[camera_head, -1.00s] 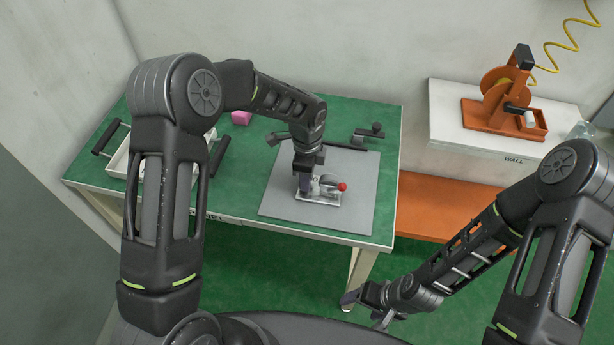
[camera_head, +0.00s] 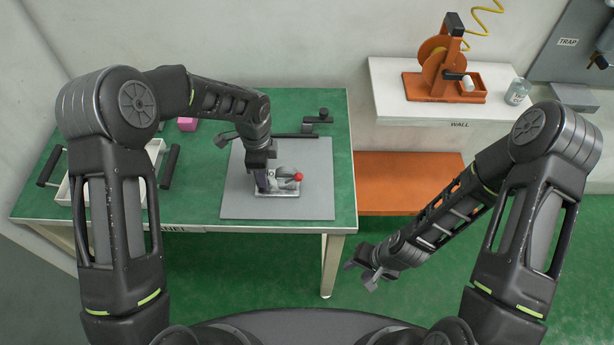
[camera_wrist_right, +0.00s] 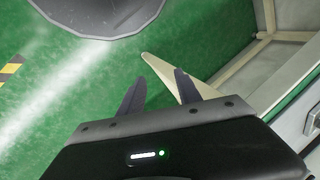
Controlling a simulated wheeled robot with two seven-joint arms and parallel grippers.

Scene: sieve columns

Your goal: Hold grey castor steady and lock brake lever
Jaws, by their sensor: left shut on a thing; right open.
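The grey castor (camera_head: 284,186) sits on a grey mat (camera_head: 314,201) on the green table. Its brake lever ends in a red knob (camera_head: 298,177) on the right side. My left gripper (camera_head: 263,186) reaches down from above and is shut on the castor at its left part, hiding some of it. My right gripper (camera_head: 363,273) is open and empty, in front of the table's right edge, well away from the castor. In the right wrist view its two fingers (camera_wrist_right: 158,92) stand apart over the green floor.
A white tray (camera_head: 80,190) with black handles is on the table's left. A white wall shelf (camera_head: 400,113) at right carries an orange reel device (camera_head: 440,88) and a glass jar (camera_head: 517,92).

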